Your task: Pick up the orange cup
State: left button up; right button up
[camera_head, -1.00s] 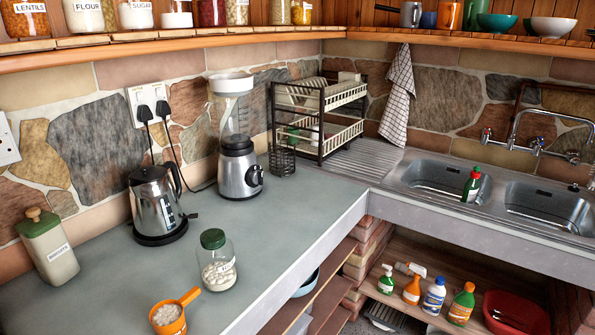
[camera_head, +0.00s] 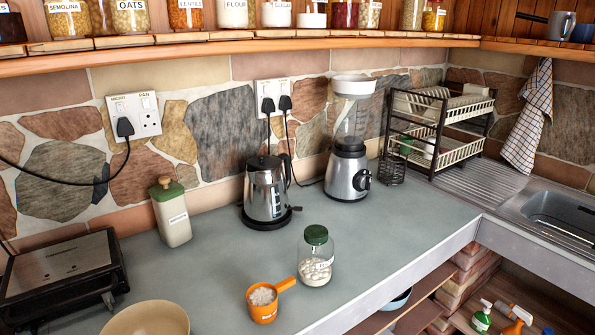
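An orange measuring cup (camera_head: 263,314) stands upright on the grey-green counter near the front, filled with white pieces. Its handle points up and to the right, toward a glass jar (camera_head: 315,270) with a green lid and white contents. The cup is clear of the jar's body. Neither of my grippers is in view.
A cream bowl (camera_head: 147,319) stands left of the cup, with a black and silver appliance (camera_head: 65,270) behind it. A canister (camera_head: 172,215), a kettle (camera_head: 266,190) and a blender (camera_head: 347,170) line the wall.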

aim_at(262, 299)
jog(key=i+l+u, duration=0.2)
jog(key=l, duration=0.25)
jog(key=l+u, duration=0.25)
jog(key=l, duration=0.2)
jog(key=i+l+u, duration=0.2)
jog(key=l, duration=0.25)
jog(key=k, duration=0.1)
